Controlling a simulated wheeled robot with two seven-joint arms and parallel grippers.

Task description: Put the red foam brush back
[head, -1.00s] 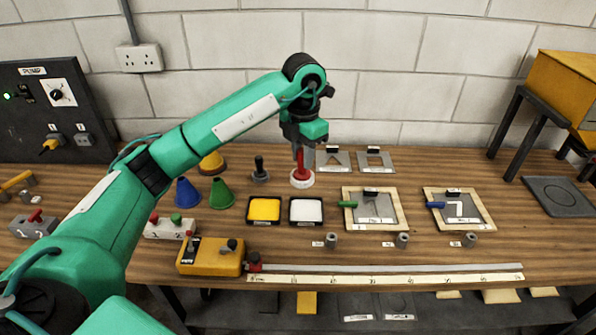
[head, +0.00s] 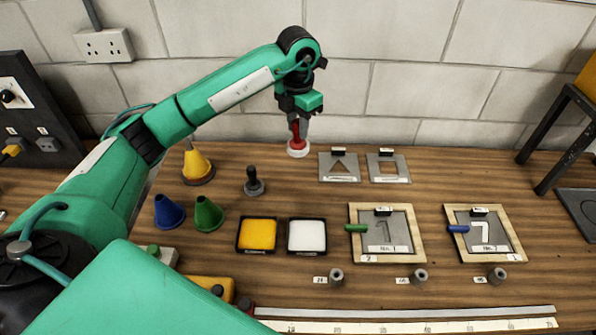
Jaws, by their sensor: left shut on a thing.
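The red foam brush (head: 298,146) has a red handle and a round white foot. My left gripper (head: 299,117) is shut on its handle and holds it upright, foot down, near the back of the bench. The foot appears to be clear of the bench top, but the gap is hard to judge. Three small grey cylinders stand in a front row: one at left (head: 336,275), one in the middle (head: 420,275) and one at right (head: 497,275), each beside a small label. My right gripper is not in view.
A yellow pad (head: 257,235) and a white pad (head: 307,236) lie in black trays. Two framed stencils, left (head: 415,261) and right (head: 518,256), carry a green and a blue handle. Cones (head: 208,213) and a black stamp (head: 254,185) stand to the left. Metal plates (head: 340,178) lie at the back.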

